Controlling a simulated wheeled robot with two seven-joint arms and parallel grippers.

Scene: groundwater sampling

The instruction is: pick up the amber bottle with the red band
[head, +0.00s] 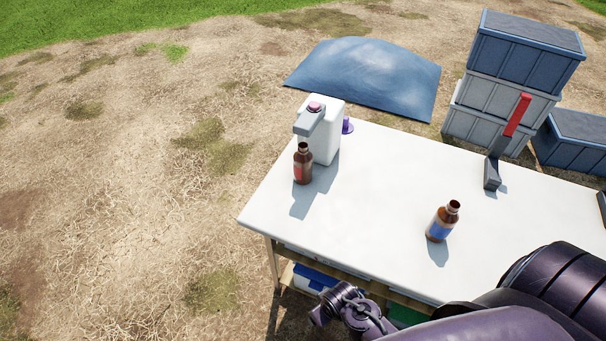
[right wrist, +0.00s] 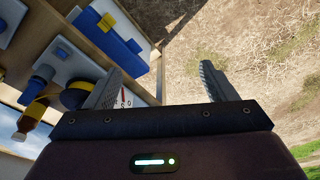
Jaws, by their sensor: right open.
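The amber bottle with the red band (head: 303,168) stands upright near the left end of the white table (head: 345,222) in the head view, just in front of a white container with a grey spout. A second amber bottle with a blue band (head: 440,226) stands upright farther right, near the front edge. My right gripper (right wrist: 162,85) is open and empty in the right wrist view, beside the shelf under a tabletop and over bare ground. Neither standing bottle is between its fingers. My left gripper is not in view.
The white container (head: 327,135) stands close behind the red-banded bottle. A grey tool with a red handle (head: 507,140) is at the back right. Stacked crates (head: 505,85) and a blue tarp (head: 365,75) lie beyond the table. The wooden shelf (right wrist: 150,20) holds several items.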

